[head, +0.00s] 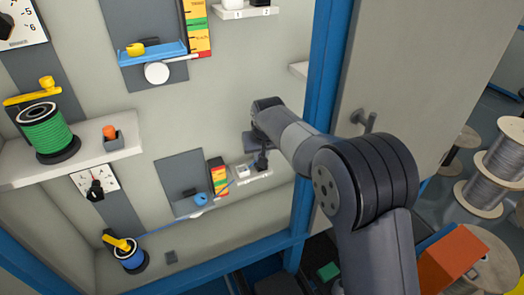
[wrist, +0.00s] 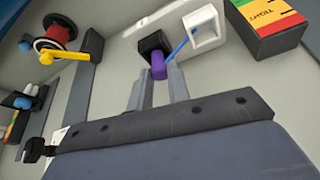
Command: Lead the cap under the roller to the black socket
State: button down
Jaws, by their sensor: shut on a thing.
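In the wrist view my gripper (wrist: 160,75) is shut on the purple cap (wrist: 158,66), held between the fingertips. The cap's far end is at the black socket (wrist: 154,44); I cannot tell how deep it sits in it. A blue cable (wrist: 180,45) slants from near the cap across the white socket (wrist: 204,30) beside it. In the head view my gripper (head: 261,155) is over the low shelf with the sockets (head: 252,174), and the cap is not clear. A white disc (head: 196,214), seemingly the roller, shows low on the wall, the blue cable (head: 222,190) passing near it.
A red, yellow and green tension gauge (head: 218,176) stands just left of the sockets. A blue spool (head: 131,258) with a yellow crank is at lower left, a green spool (head: 46,132) on the left shelf. A blue post (head: 322,100) stands close to my arm.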

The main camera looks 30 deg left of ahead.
jog(key=shift+f, duration=0.55)
dwell(0.4)
jog(key=c, duration=1.3)
grip_release()
jog(key=shift+o, duration=0.2)
jog(key=b+v, duration=0.2)
jog(key=v, duration=0.9)
jog(key=shift+o, duration=0.6)
jog(key=o, duration=0.9)
jog(key=shift+f, duration=0.1)
jog(key=shift+o, duration=0.2)
